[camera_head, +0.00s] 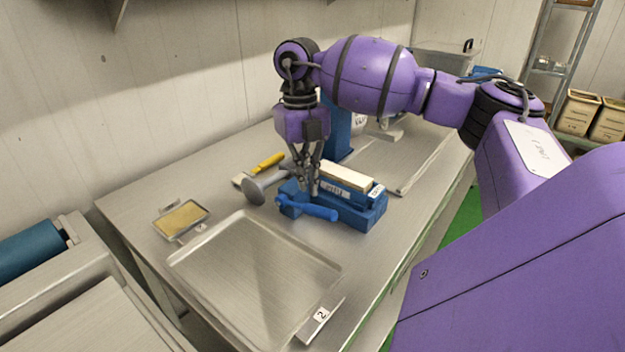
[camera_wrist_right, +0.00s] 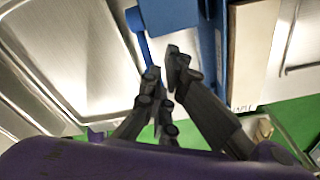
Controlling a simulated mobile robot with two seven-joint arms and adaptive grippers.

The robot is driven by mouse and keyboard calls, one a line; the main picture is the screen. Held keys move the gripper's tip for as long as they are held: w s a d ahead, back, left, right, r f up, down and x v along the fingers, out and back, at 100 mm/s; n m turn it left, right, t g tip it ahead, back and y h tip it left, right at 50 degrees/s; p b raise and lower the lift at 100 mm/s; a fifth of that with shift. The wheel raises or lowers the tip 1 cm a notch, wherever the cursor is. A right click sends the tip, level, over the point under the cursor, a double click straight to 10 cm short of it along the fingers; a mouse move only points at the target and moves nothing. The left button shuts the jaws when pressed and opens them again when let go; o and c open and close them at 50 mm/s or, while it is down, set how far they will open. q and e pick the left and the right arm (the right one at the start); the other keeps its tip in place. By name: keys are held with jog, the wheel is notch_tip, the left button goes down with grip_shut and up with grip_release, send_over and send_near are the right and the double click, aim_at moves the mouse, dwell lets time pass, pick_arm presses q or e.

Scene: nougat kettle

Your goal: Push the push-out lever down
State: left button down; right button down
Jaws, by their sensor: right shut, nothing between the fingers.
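The push-out lever (camera_head: 312,209) is a blue bar with rounded ends, lying along the near face of a blue fixture (camera_head: 362,215). A long cream block lies on top of the fixture. My right gripper (camera_head: 308,188) points down just above and behind the lever. It is shut, with nothing held. In the right wrist view, the fingertips (camera_wrist_right: 165,60) are close to the lower end of the lever (camera_wrist_right: 143,45); I cannot tell whether they touch it. My left gripper is out of view.
An empty metal tray (camera_head: 250,270) lies in front of the fixture. A small pan (camera_head: 181,220) is to the left. A yellow-handled tool (camera_head: 268,162) and a grey round-headed tool (camera_head: 256,191) lie left of my gripper. A blue column (camera_head: 336,130) stands behind.

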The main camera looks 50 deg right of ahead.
notch_tip(320, 180, up, 12)
jog(key=w, duration=0.1)
jog(key=shift+d+f, duration=0.25)
dwell(0.5)
